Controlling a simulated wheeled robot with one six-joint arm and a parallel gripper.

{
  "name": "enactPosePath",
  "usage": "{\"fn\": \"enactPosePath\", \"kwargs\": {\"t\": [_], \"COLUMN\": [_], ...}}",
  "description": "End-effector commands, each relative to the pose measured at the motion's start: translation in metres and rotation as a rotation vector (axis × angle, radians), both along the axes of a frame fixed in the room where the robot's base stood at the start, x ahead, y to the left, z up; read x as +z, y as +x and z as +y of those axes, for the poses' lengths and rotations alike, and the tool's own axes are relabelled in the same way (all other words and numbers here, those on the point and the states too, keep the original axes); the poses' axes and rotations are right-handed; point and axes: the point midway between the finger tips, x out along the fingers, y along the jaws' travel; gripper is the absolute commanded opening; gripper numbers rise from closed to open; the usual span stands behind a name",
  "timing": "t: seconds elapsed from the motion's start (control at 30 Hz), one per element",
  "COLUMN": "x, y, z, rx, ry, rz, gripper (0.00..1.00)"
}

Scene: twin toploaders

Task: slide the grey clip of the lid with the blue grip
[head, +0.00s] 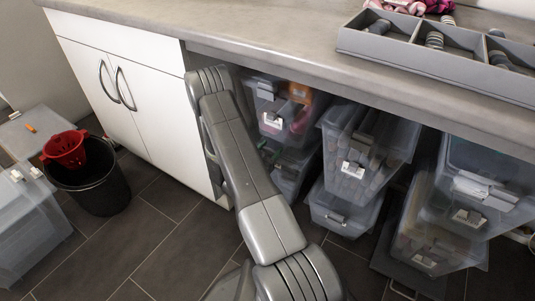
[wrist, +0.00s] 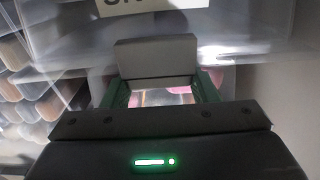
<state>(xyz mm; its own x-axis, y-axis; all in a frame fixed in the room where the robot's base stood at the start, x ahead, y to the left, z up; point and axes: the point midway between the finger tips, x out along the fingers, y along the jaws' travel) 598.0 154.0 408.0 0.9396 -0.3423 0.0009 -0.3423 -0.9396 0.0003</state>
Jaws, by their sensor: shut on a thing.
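In the wrist view, my gripper (wrist: 160,84) has its two green-sided fingers on either side of a grey block-like clip (wrist: 156,55). It is shut on this clip, which sits against a translucent box front. No blue grip shows in either view, so I cannot tell which lid the clip belongs to. In the head view, my arm reaches to the right end of the white cabinet, and my gripper is hidden there.
Stacked translucent boxes (head: 365,150) with light clips stand under the grey counter (head: 290,45). A divided grey tray (head: 385,50) lies on the counter. A black bin (head: 100,190) with a red basket (head: 65,149) stands left. Dark floor (head: 165,235) is clear between.

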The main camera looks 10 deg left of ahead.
Motion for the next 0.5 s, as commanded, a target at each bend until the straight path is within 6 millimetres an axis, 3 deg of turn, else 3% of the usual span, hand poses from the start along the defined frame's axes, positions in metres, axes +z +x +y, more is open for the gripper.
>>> {"fn": "enactPosePath", "kwargs": {"t": [0.17, 0.2, 0.3, 0.5], "x": [0.0004, 0.0004, 0.0005, 0.0005], "y": [0.0009, 0.0009, 0.0008, 0.0005], "z": [0.0003, 0.0003, 0.0004, 0.0004], "rx": [0.001, 0.001, 0.001, 0.001], "ry": [0.001, 0.001, 0.001, 0.001], "rz": [0.0, 0.0, 0.0, 0.0], "gripper": [0.13, 0.59, 0.77, 0.77]}}
